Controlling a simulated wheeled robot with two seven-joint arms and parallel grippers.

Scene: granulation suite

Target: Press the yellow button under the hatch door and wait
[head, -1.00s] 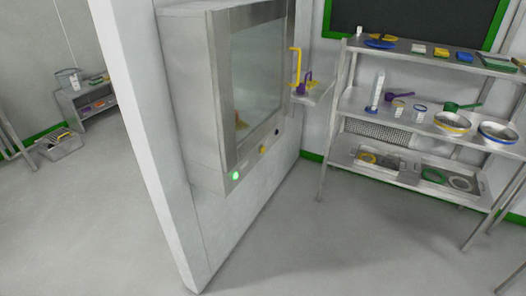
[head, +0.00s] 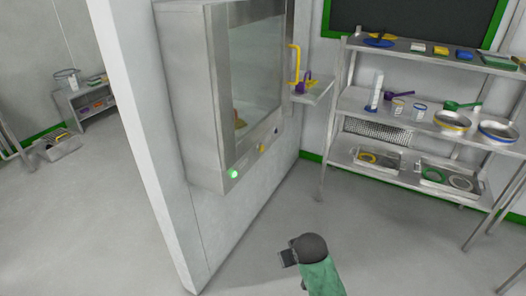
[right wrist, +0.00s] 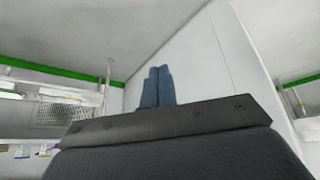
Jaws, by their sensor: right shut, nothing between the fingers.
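The hatch (head: 182,95) is a steel box on the white wall, its framed glass door (head: 258,65) shut. On the strip under the door, the small yellow button (head: 261,148) sits between a lit green lamp (head: 233,174) and a dark round part (head: 276,131). My right arm shows at the bottom of the head view, below and apart from the button. In the right wrist view my right gripper (right wrist: 157,72) has its two blue fingers together, with nothing between them. The button cannot be made out there. My left gripper is in neither view.
A steel rack (head: 352,98) with bowls, scoops and trays stands right of the hatch. A small wall shelf (head: 316,91) holds yellow and purple tools. The white wall's near edge (head: 150,150) is left of the hatch. The floor in front is clear.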

